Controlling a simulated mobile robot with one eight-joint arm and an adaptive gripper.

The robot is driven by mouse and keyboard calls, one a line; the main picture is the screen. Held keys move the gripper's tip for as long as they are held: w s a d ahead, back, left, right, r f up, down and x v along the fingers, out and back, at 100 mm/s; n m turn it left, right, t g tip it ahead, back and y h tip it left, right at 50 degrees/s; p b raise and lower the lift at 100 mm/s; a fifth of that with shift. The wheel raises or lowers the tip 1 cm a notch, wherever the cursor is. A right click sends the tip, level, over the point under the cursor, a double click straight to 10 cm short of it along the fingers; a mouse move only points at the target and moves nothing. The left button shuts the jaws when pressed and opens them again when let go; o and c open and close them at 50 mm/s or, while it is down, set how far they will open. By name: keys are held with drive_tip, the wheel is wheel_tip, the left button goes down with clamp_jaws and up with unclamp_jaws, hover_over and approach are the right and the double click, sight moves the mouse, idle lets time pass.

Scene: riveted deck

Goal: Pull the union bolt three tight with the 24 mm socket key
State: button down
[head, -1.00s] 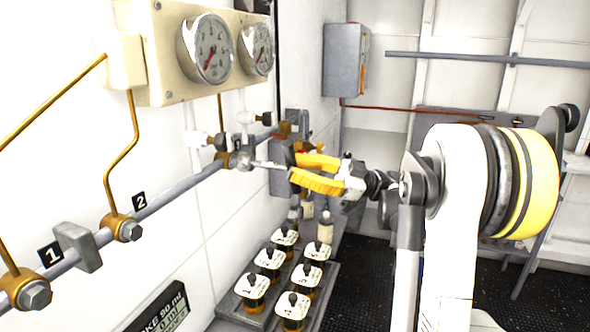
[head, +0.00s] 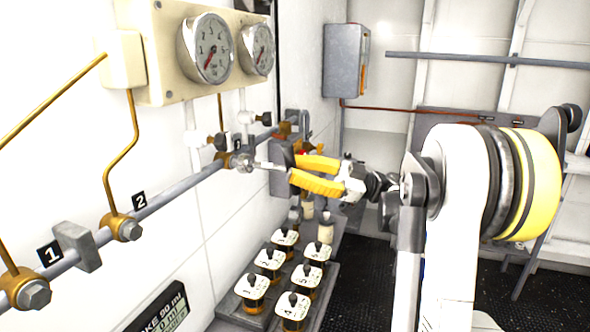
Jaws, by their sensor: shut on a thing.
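The third brass union with its silver bolt head (head: 242,161) sits on the grey wall pipe, right of the unions marked 1 and 2. My gripper (head: 293,168), with yellow fingers, is in front of the pipe to the right of this union. It is shut on the socket key (head: 266,165), whose silver end points left to the bolt head. The key's end appears to meet the bolt, but I cannot tell if it is fully seated. The gripped part of the key is mostly hidden by the fingers and dark grey parts there.
Union bolts one (head: 35,295) and two (head: 130,230) are on the pipe at left. A grey clamp (head: 77,246) stands between them. Two gauges (head: 208,48) hang above. Several white-lidded jars (head: 251,287) stand on a rack below my gripper. A grey box (head: 345,60) hangs behind.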

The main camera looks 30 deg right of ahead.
drive_tip(key=shift+w+a, duration=0.8)
drive_tip(key=shift+w, duration=0.2)
idle(0.9)
drive_tip(key=shift+m, duration=0.3)
drive_tip(key=shift+m+t+b, duration=0.3)
drive_tip(key=shift+m+b, duration=0.1)
drive_tip(key=shift+n, duration=0.3)
drive_tip(key=shift+d, duration=0.1)
drive_tip(key=shift+s+d, duration=0.85)
drive_tip(key=shift+s, duration=0.25)
drive_tip(key=shift+s+d, duration=0.85)
drive_tip(key=shift+s, duration=0.25)
